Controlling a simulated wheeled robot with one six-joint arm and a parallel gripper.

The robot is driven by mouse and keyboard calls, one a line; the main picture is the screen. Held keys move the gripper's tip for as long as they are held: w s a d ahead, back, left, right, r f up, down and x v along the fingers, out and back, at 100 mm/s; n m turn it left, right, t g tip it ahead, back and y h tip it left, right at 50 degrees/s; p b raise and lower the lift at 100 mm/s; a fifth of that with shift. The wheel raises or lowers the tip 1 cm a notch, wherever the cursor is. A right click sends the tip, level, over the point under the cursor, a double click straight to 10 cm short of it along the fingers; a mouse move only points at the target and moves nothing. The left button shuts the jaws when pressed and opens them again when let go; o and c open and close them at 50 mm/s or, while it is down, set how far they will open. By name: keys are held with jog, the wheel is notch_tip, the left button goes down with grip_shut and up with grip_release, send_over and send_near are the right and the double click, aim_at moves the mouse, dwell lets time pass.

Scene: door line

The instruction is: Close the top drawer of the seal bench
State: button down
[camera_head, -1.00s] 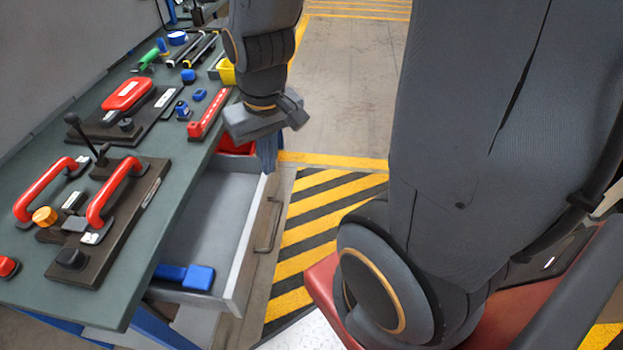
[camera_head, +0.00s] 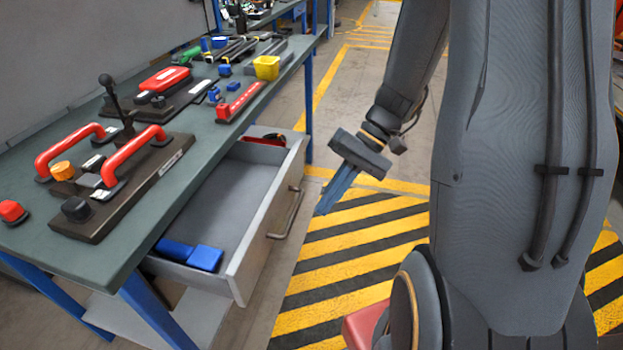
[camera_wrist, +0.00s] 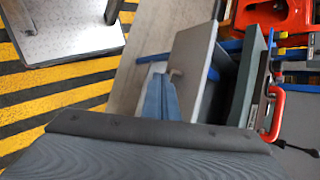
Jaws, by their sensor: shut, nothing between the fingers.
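The seal bench (camera_head: 135,210) has a dark green top on blue legs. In the wrist view the fingers (camera_wrist: 160,98) overlap the edge of the drawer front (camera_wrist: 190,52); touching cannot be told there.
A blue item (camera_head: 190,254) lies at the drawer's near end and a red item (camera_head: 272,139) at its far end.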

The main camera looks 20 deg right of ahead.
jog(key=w+d+f+m+t+y+b, duration=0.2)
jog(key=w+d+f+t+y+b, duration=0.35)
jog(key=w, duration=0.35)
jog(key=m+t+b, duration=0.2)
jog(key=t+b, duration=0.3)
jog(key=t, duration=0.2)
send_near(301, 163)
jog(key=shift+y, duration=0.45)
jog(key=x, duration=0.5)
jog(key=shift+w+d+f, duration=0.15)
jog(key=shift+w+f, duration=0.2)
jog(key=shift+f, duration=0.05)
jog(key=shift+w+a, duration=0.35)
jog(key=shift+a, duration=0.1)
jog(key=shift+w, duration=0.1)
